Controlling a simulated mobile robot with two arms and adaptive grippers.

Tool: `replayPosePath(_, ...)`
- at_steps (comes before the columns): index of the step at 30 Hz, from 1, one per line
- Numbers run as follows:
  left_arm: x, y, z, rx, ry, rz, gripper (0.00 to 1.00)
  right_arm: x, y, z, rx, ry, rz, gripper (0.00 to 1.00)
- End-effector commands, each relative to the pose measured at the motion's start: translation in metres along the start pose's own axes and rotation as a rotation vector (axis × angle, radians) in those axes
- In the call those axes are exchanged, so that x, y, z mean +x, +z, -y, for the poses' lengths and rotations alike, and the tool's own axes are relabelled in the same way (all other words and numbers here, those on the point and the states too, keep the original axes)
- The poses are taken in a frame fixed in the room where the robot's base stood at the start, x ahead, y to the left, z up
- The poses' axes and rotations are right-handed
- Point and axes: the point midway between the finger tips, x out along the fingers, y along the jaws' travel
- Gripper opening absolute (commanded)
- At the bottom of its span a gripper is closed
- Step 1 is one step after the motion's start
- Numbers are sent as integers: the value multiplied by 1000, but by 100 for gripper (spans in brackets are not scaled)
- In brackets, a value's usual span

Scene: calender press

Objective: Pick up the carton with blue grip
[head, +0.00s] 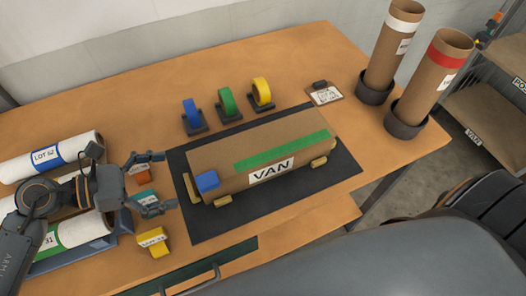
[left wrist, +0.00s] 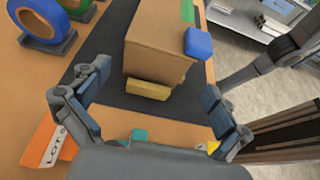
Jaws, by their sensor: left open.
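The brown carton (head: 235,157) marked VAN lies on a dark mat (head: 232,225) on the table. A blue grip (head: 207,181) sits at its left end, on the near corner, and a green strip (head: 283,150) runs along its top. My left gripper (head: 160,182) is open and empty, left of the carton and apart from it, fingers pointing at its left end. In the left wrist view the open gripper (left wrist: 157,92) faces the carton's end (left wrist: 155,58), with the blue grip (left wrist: 198,42) ahead of the right finger. My right gripper is not in view.
Yellow blocks (head: 222,201) sit around the carton's base. Blue (head: 192,112), green (head: 227,103) and yellow (head: 262,92) tape rolls stand behind it. White rolls (head: 50,157) lie at the left, near my arm. Two tall tubes (head: 388,50) stand at the back right. A yellow tag block (head: 153,241) lies near the front edge.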

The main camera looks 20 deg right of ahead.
Motion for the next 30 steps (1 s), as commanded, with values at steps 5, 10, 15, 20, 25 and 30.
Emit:
replayPosePath(5, 12, 1, 0, -1, 0, 1, 100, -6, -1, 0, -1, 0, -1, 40)
replayPosePath(10, 34, 2, -2, -3, -1, 3, 100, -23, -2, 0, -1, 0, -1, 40)
replayPosePath(15, 56, -1, -3, 0, 1, 1, 100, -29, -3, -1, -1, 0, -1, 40)
replayPosePath(20, 62, -3, -3, 1, 1, -1, 100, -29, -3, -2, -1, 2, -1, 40)
replayPosePath(25, 61, -4, -3, 1, 1, -1, 94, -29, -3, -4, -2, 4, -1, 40)
replayPosePath(30, 61, -4, -3, 1, 1, -1, 59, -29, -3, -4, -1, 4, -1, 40)
